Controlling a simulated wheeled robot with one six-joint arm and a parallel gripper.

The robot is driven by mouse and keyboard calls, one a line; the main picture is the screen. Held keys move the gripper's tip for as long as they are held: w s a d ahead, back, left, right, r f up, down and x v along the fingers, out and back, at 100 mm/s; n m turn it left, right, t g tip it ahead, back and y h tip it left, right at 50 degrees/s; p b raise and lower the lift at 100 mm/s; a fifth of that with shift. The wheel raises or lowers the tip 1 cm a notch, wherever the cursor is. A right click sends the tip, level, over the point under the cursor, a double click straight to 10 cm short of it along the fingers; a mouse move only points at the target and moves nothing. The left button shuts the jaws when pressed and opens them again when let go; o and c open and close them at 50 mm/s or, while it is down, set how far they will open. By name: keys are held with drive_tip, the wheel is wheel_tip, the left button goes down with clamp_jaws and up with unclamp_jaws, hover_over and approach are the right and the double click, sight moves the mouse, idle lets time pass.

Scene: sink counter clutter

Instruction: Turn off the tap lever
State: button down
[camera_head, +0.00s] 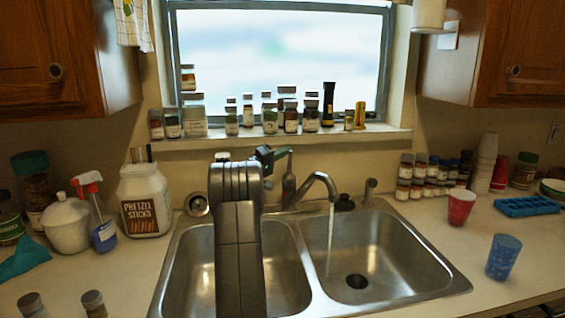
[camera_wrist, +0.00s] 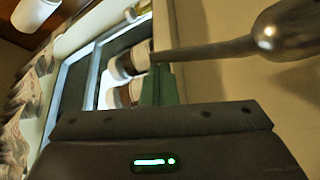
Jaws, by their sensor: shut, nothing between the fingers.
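The tap's silver spout (camera_head: 322,180) arches over the right basin, and water (camera_head: 330,235) runs from it. The tap lever (camera_head: 289,183) rises from the tap's base beside the spout. My gripper (camera_head: 281,153) is at the top of the lever, slightly to its left. In the wrist view, a shiny metal rod with a rounded end, apparently the lever (camera_wrist: 285,33), comes in from the upper right. Its thin end reaches my shut, empty green fingers (camera_wrist: 161,84). I cannot tell whether they touch. My arm hides part of the left basin and the counter behind it.
The double sink (camera_head: 448,287) fills the middle. Spice jars (camera_head: 291,116) line the sill behind. A pretzel jar (camera_head: 144,200) and spray bottle (camera_head: 103,235) stand left. A red cup (camera_head: 461,207), blue cup (camera_head: 503,257) and blue tray (camera_head: 527,206) are right.

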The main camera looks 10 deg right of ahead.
drive_tip(key=shift+s+f+m+g+h+b, duration=0.15)
drive_tip(key=shift+s+f+m+h+b, duration=0.4)
drive_tip(key=shift+b, duration=2.25)
drive_tip(key=shift+s+f+m+g+h+b, duration=0.2)
drive_tip(key=shift+s+m+b, duration=0.65)
drive_tip(key=shift+b, duration=1.95)
drive_tip(key=shift+w+m+b, duration=0.1)
drive_tip(key=shift+m+b, duration=0.4)
drive_tip(key=shift+b, duration=0.15)
drive_tip(key=shift+r, duration=0.2)
